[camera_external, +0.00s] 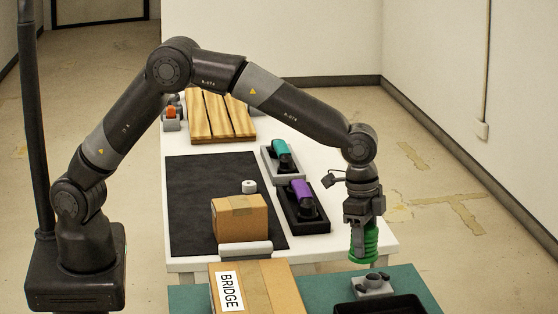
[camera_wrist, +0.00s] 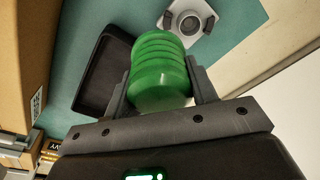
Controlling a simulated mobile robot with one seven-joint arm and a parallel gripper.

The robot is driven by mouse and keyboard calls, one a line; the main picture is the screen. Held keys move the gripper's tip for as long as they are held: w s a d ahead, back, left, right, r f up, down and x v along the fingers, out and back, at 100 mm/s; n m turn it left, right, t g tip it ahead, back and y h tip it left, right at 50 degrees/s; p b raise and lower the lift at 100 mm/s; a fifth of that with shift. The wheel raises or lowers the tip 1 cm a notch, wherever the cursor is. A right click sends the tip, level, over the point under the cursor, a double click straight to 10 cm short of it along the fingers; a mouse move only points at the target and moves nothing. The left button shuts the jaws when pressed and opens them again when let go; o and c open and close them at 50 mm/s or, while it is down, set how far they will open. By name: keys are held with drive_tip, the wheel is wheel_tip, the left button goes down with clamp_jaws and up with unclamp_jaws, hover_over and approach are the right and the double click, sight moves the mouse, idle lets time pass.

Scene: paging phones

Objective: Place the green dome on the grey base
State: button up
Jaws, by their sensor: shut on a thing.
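The green dome (camera_external: 364,242) is a ribbed, rounded piece held upright in my gripper (camera_external: 362,222) above the teal surface. In the wrist view the green dome (camera_wrist: 160,75) sits between the two dark fingers of my gripper (camera_wrist: 160,92), which are shut on it. The grey base (camera_external: 372,285) rests on the teal surface, below the dome. The dome is apart from the base in the external view.
A black tray (camera_external: 380,305) lies in front of the grey base. A cardboard box marked BRIDGE (camera_external: 262,287) stands to the left. On the white table (camera_external: 345,230) are a smaller carton (camera_external: 240,218), a teal handset (camera_external: 282,154) and a purple handset (camera_external: 302,196) in cradles.

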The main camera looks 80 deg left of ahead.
sight(382, 265)
drive_tip(key=shift+w+a+f, duration=0.65)
drive_tip(key=shift+w+f, duration=0.05)
drive_tip(key=shift+f, duration=0.55)
drive_tip(key=shift+w+a+f, duration=0.6)
drive_tip(key=shift+w+f, duration=0.05)
drive_tip(key=shift+f, duration=0.55)
drive_tip(key=shift+w+a+f, duration=0.65)
drive_tip(key=shift+w+f, duration=0.05)
drive_tip(key=shift+f, duration=0.55)
drive_tip(key=shift+f, duration=0.3)
drive_tip(key=o, duration=1)
drive_tip(key=shift+r, duration=0.15)
